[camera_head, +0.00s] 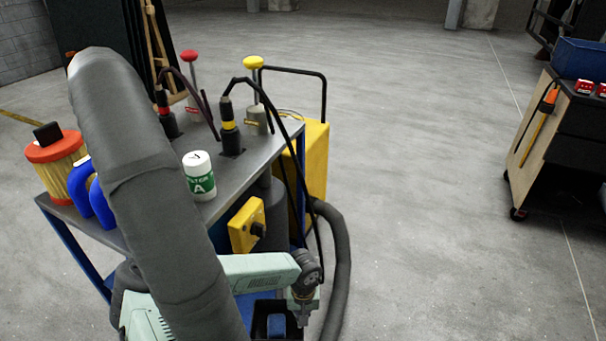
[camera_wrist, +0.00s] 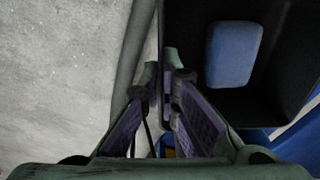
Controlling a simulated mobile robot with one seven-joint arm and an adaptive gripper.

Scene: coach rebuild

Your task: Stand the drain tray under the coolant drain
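A black open tray (camera_head: 262,310), which I take to be the drain tray, shows at the bottom of the head view. The wrist view shows its dark inside and wall (camera_wrist: 185,30), with a blue rounded block (camera_wrist: 233,54) in it. My gripper (camera_head: 304,316) is at the tray's right side in the head view. In the wrist view the fingertips (camera_wrist: 161,75) are close together, one on each side of the tray's near wall, and look shut on it. The tray's underside is hidden. I cannot pick out the coolant drain.
A grey-topped cart (camera_head: 228,182) with a white-green canister (camera_head: 199,176), an orange filter (camera_head: 56,156) and black-handled tools stands close on the left. A thick grey hose (camera_head: 339,262) hangs beside the tray. A wooden workbench (camera_head: 535,125) stands right; the floor between is clear.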

